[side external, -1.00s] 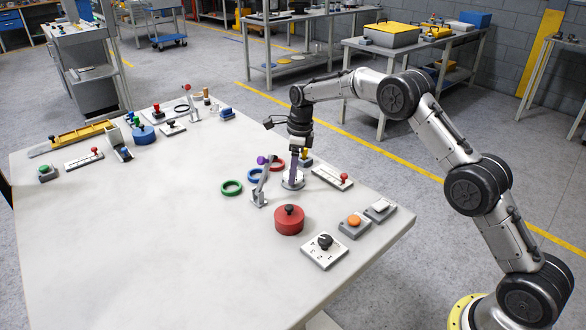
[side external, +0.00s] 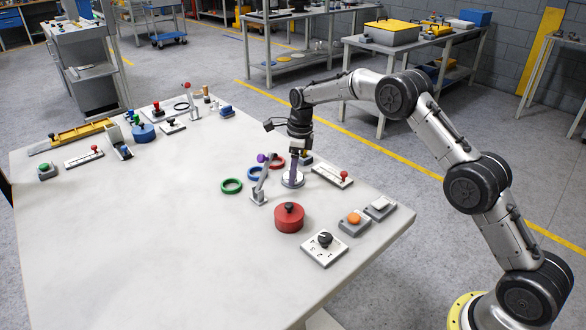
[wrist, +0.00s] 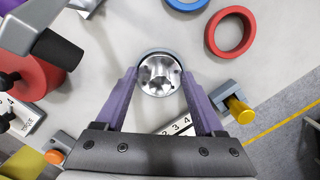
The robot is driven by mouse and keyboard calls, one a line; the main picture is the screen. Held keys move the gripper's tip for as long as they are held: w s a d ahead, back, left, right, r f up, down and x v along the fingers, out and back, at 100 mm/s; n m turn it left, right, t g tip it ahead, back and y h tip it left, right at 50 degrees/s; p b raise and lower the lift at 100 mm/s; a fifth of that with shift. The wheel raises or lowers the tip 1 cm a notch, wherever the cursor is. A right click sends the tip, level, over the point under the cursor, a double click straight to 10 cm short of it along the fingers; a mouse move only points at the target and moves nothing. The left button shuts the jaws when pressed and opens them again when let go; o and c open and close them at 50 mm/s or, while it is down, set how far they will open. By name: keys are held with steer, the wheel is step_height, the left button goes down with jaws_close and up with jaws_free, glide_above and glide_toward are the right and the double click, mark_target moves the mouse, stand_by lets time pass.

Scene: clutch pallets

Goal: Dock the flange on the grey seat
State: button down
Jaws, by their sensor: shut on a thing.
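In the wrist view the flange (wrist: 160,76) is a shiny round metal piece with a recessed, lobed middle. My gripper (wrist: 159,73) has purple fingers on either side of it and is shut on it. A darker grey rim (wrist: 151,52) shows along its far edge, probably the grey seat; I cannot tell whether the flange rests fully on it. In the side view my gripper (side external: 293,182) points straight down at a silver round base (side external: 292,183) on the table. The fingers hide much of the flange there.
A lever with a purple knob (side external: 262,158) stands close left of my gripper. Blue (wrist: 187,3), red (wrist: 230,32) and green (side external: 231,186) rings lie nearby. A red drum (side external: 289,218) is in front. A yellow-knobbed block (wrist: 238,108) is close by. The table's left front is clear.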

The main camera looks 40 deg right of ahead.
mark_target(298, 176)
steer(key=shift+f, duration=0.1)
steer(key=shift+r, duration=0.85)
steer(key=shift+f, duration=0.8)
stand_by(0.9)
steer(key=shift+c, duration=1.4)
jaws_free()
steer(key=shift+f, duration=0.15)
step_height(298, 176, up, 11)
steer(key=s, duration=0.1)
steer(key=shift+d, duration=0.45)
